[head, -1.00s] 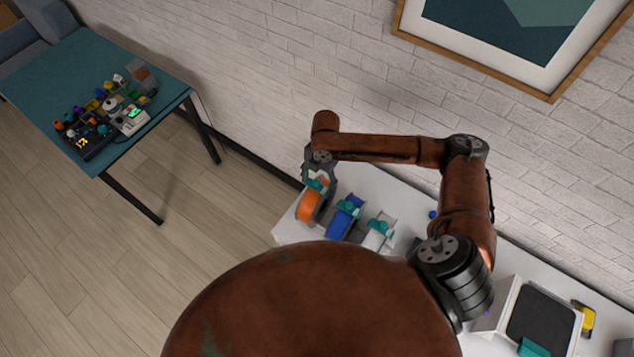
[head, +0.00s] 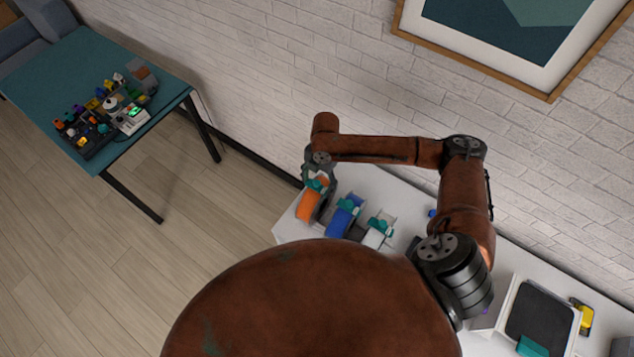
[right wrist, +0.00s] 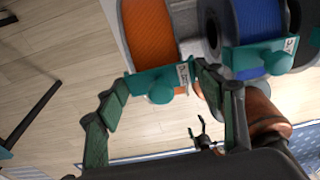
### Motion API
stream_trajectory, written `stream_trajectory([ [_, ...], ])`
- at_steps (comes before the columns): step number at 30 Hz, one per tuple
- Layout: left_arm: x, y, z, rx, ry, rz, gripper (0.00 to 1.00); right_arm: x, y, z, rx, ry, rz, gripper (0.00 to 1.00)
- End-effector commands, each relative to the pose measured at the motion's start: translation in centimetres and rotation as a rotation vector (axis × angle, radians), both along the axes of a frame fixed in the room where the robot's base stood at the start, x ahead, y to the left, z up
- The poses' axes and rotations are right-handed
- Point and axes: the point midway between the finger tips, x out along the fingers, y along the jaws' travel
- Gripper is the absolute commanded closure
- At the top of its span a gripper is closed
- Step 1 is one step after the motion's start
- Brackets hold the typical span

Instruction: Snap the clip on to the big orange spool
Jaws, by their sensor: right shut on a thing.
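The big orange spool (head: 307,206) stands upright at the left end of the white table, and it also shows in the right wrist view (right wrist: 149,35). My right gripper (head: 318,181) is over the top of this spool. In the right wrist view its fingers (right wrist: 160,86) are shut on a teal clip (right wrist: 153,86) with a small white label. The clip lies across the spool's rim, close against it; whether it is snapped on, I cannot tell.
A blue spool (head: 339,222) with its own teal clip (right wrist: 265,58) stands close beside the orange one, then a white spool (head: 374,238) with a teal clip. A dark-floored tray (head: 541,315) and a yellow thing (head: 581,318) are at the right.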

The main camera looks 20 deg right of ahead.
Motion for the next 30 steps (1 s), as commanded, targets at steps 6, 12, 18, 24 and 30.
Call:
stream_trajectory([
  [6, 0.01, 0.0, -0.01, 0.0, 0.0, 0.0, 0.14, -0.01, 0.0, -0.05, 0.0, 0.0, 0.0, 0.49],
  [12, 0.01, 0.01, 0.09, 0.0, 0.0, 0.0, 0.14, -0.03, 0.01, -0.12, -0.001, 0.001, 0.0, 0.49],
  [18, 0.02, 0.0, 0.4, 0.0, 0.0, 0.0, 0.14, -0.05, -0.03, -0.43, -0.001, 0.002, 0.0, 0.49],
  [24, 0.02, 0.01, 0.43, 0.0, 0.0, 0.0, 0.14, -0.04, -0.02, -0.62, -0.001, 0.002, 0.0, 0.51],
  [30, 0.03, 0.01, 0.43, 0.0, 0.0, 0.0, 0.14, -0.04, -0.02, -0.61, -0.001, 0.001, 0.0, 0.28],
])
